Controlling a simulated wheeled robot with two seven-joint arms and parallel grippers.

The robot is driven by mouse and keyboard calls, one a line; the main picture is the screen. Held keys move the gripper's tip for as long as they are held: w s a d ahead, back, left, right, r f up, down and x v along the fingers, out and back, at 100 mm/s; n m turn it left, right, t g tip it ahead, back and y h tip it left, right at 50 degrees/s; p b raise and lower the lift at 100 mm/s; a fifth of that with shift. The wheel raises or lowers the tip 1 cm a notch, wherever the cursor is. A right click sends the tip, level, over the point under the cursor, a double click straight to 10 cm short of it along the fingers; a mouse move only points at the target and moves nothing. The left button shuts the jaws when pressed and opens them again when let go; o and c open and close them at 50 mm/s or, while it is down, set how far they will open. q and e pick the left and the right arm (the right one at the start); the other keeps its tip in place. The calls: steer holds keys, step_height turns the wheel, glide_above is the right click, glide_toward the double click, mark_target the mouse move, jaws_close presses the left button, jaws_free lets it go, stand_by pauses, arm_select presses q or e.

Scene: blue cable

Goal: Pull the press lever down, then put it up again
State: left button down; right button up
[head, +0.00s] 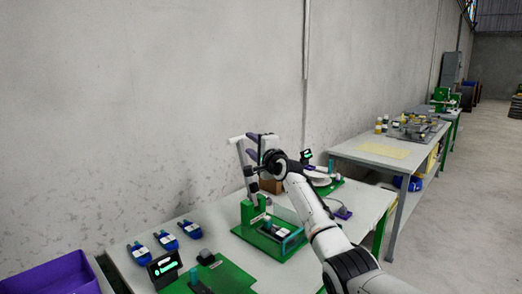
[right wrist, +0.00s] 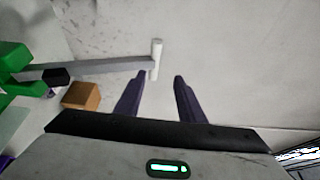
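The green press (head: 251,212) stands on the near table, its grey lever (head: 240,160) raised and topped by a white handle (head: 238,138). My right gripper (head: 259,138) is beside the top of the lever, its dark purple fingers apart. In the right wrist view the grey lever (right wrist: 100,67) runs in from the left to the white handle (right wrist: 157,52). The handle lines up with the gap between the open fingertips (right wrist: 159,74), just in front of them. Whether it sits between them in depth I cannot tell. My left gripper is out of view.
The near table (head: 125,262) also holds several blue tools (head: 166,240), a small black display (head: 164,268) and a brown box (head: 271,185). A purple bin (head: 52,275) is at the lower left. A concrete wall (head: 150,110) rises behind the table.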

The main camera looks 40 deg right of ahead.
steer(key=v, duration=0.8)
steer(key=shift+s, duration=0.45)
